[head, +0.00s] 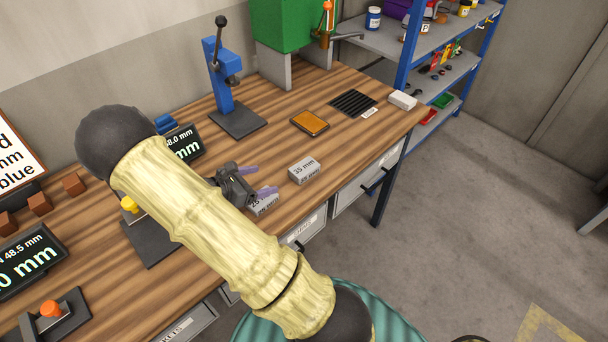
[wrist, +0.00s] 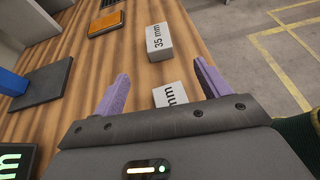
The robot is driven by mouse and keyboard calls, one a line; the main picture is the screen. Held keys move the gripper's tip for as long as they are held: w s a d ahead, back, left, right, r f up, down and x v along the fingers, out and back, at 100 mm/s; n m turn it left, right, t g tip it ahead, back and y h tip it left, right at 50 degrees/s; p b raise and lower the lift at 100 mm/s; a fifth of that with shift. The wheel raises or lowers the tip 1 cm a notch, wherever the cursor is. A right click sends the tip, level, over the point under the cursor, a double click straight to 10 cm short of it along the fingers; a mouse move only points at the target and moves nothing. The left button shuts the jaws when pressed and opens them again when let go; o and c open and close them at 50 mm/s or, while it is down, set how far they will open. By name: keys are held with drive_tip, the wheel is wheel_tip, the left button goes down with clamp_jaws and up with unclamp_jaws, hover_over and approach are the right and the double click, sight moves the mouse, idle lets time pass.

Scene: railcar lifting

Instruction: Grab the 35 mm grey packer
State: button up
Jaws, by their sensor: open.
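The 35 mm grey packer (head: 304,170) is a small light grey block with "35 mm" printed on it, lying on the wooden bench near its front edge. It also shows in the wrist view (wrist: 159,42), ahead of my fingers and apart from them. My gripper (head: 265,190) is open, with purple fingers, above the bench just left of the packer. In the wrist view my gripper (wrist: 160,92) has a second grey block (wrist: 170,96) below and between its fingers, its label partly hidden. I cannot tell whether the fingers touch that block.
An orange-topped pad (head: 310,121), a black ribbed mat (head: 353,103) and a white block (head: 403,100) lie farther back on the bench (head: 285,95). A blue press (head: 222,85) stands behind. Digital displays and brown blocks are at left. A shelf (head: 440,50) stands beyond.

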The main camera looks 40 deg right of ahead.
sight(299, 171)
drive_tip(key=shift+w+d+n, duration=0.1)
drive_tip(key=shift+w+n, duration=0.1)
drive_tip(key=shift+n, duration=0.1)
drive_tip(key=shift+d, duration=0.1)
drive_tip(key=p+x, duration=0.3)
drive_tip(key=x, duration=0.8)
drive_tip(key=shift+w+d, duration=0.1)
drive_tip(key=shift+d, duration=0.25)
drive_tip(key=shift+d+f, duration=0.15)
drive_tip(key=shift+d, duration=0.05)
drive_tip(key=p+x, duration=0.2)
drive_tip(key=x, duration=0.3)
drive_tip(key=shift+p, duration=0.3)
drive_tip(key=shift+f, duration=0.2)
drive_tip(key=shift+s, duration=0.2)
